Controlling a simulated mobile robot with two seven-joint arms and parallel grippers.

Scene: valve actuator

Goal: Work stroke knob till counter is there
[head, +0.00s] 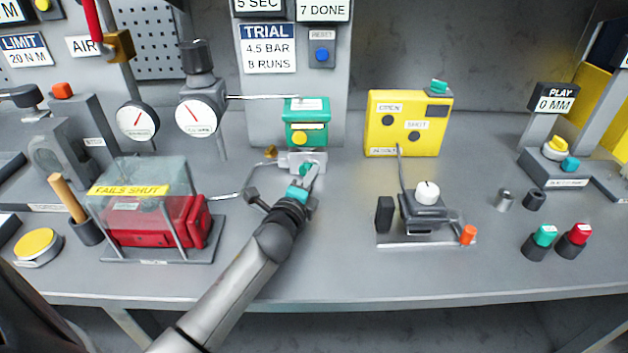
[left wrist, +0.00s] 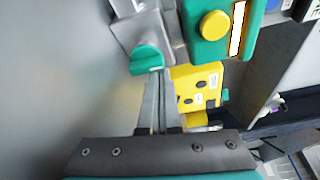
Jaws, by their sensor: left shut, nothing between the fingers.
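The counter (head: 323,10) at the top reads "7 DONE". The trial card (head: 268,48) below it reads "4.5 BAR, 8 RUNS". A green box with a yellow button (head: 307,122) stands at the panel foot; the button also shows in the left wrist view (left wrist: 215,25). Below it, a teal knob (left wrist: 147,59) sits on a grey metal block (head: 290,160). No label naming a stroke knob is readable. My left gripper (head: 309,174) is shut and empty, its fingertips at the teal knob; I cannot tell whether they touch. My right gripper is out of view.
A red actuator (head: 150,225) under a clear cover stands left of my arm. A yellow indicator box (head: 407,143) and a white-knobbed regulator (head: 428,193) stand to the right. A blue reset button (head: 322,54) is on the panel. The front bench strip is clear.

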